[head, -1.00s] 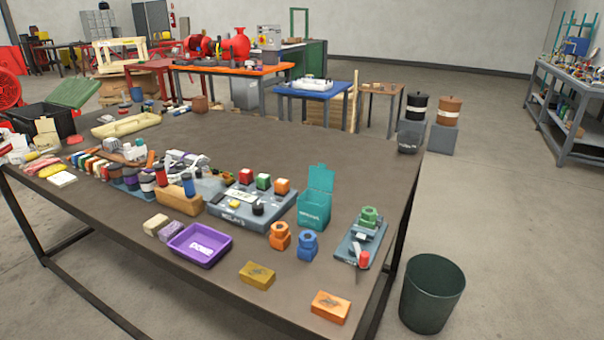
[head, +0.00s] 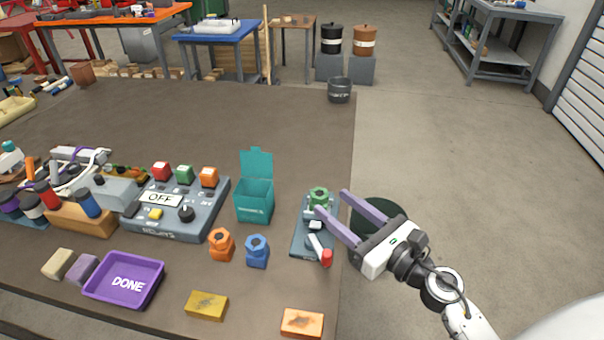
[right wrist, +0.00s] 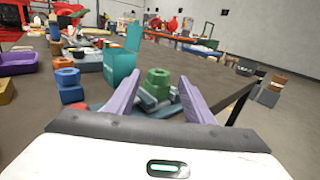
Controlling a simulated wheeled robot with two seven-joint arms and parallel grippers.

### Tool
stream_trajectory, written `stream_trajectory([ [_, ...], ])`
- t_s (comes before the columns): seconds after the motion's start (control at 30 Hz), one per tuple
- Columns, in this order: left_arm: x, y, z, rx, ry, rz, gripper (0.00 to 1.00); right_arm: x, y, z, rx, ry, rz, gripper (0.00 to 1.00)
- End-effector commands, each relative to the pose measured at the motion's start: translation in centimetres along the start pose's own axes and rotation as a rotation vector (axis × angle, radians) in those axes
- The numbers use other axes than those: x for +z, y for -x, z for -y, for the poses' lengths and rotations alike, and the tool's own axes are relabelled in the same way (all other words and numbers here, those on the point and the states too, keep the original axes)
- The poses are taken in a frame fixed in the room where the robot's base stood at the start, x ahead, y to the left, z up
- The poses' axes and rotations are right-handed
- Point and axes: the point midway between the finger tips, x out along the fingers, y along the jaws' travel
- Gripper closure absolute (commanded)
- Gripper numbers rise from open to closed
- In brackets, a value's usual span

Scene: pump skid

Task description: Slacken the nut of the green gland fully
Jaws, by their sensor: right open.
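The green gland (head: 319,196) with its nut stands on a blue-grey base plate (head: 300,243) at the right side of the table. A grey block and a red-tipped part (head: 326,258) are on the same plate. My right gripper (head: 331,201) has two purple fingers, spread apart, with their tips close to the gland. In the right wrist view, the green gland (right wrist: 158,80) shows between the open fingers (right wrist: 160,76), beyond their tips or nearly level with them. I cannot tell whether a finger touches it. My left gripper is not in view.
An orange gland (head: 221,245) and a blue gland (head: 257,251) stand left of the plate. A teal open-lidded box (head: 254,201), a relay panel reading OFF (head: 205,220) and a purple DONE tray (head: 152,291) are farther left. The table's right edge is close; a dark bin (head: 372,213) stands beyond it.

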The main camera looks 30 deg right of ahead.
Motion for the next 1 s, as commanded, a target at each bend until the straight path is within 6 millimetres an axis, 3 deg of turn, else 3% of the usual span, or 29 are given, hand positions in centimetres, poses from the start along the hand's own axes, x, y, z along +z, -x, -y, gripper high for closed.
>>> stream_trajectory([
  [0.5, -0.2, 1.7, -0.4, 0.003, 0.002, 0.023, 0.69, 0.1, -8.5, 0.0, 0.0, -0.001, 0.001, 0.52],
  [0.7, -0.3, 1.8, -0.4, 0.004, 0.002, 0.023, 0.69, 0.0, -9.8, -0.1, 0.0, -0.002, 0.0, 0.52],
  [0.97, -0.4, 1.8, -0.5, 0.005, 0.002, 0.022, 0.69, 0.0, -9.8, -0.1, 0.001, -0.002, -0.001, 0.52],
  [1.0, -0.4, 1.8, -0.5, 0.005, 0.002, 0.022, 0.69, 0.0, -9.8, -0.1, 0.001, -0.002, -0.001, 0.59],
])
